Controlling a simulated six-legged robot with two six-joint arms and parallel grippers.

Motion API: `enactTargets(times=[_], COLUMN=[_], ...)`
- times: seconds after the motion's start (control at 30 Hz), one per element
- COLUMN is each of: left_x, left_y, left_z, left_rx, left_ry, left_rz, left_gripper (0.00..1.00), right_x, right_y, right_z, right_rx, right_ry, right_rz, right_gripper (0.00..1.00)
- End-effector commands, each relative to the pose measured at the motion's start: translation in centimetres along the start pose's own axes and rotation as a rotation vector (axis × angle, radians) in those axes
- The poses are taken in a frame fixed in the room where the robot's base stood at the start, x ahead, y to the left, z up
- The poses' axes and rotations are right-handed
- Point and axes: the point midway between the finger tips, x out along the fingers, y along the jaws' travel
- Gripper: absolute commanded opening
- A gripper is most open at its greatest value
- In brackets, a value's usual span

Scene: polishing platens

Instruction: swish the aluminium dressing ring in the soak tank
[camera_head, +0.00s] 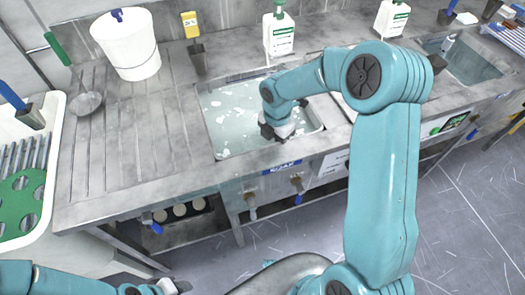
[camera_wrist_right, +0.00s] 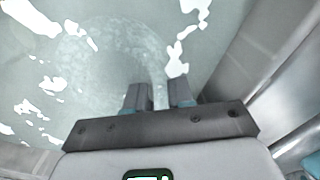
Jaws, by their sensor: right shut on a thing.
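The soak tank (camera_head: 203,112) is a sunken basin of cloudy water with white foam patches, in the middle of the head view. My right gripper (camera_head: 272,132) reaches down into its right front part. In the right wrist view its two fingers (camera_wrist_right: 160,92) are shut on the wall of the aluminium dressing ring (camera_wrist_right: 153,70). The ring shows as a faint, pale round band under the water, blurred by the surface; the head view hides it behind my arm. My left gripper (camera_head: 172,287) is low at the bottom edge, away from the tank; its jaw state is unclear.
A white bucket (camera_head: 128,45) stands behind the ribbed drainboard (camera_head: 125,140). White bottles (camera_head: 279,35) stand behind the tank. A white tray (camera_head: 52,150) with a green disc (camera_head: 20,200) is at left. A second basin (camera_head: 465,62) lies at right. The tank's left half is open water.

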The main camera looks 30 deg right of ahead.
Motion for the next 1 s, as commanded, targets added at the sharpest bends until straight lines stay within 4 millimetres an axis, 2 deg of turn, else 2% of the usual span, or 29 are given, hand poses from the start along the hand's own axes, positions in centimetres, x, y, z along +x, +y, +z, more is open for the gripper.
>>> enactTargets(times=[0.27, 1.0], left_x=[-0.9, -6.9], left_y=[0.3, 2.5], left_z=[0.0, 0.1], left_rx=[0.000, 0.000], left_ry=[0.000, 0.000], left_rz=[0.000, 0.000], left_gripper=[0.43, 0.43], right_x=[-1.3, -8.9], right_y=[0.1, 0.1], right_z=[0.1, 0.0], right_rx=[0.001, 0.001], right_ry=[-0.001, -0.001], right_rz=[0.004, 0.004], right_gripper=[0.00, 0.00])
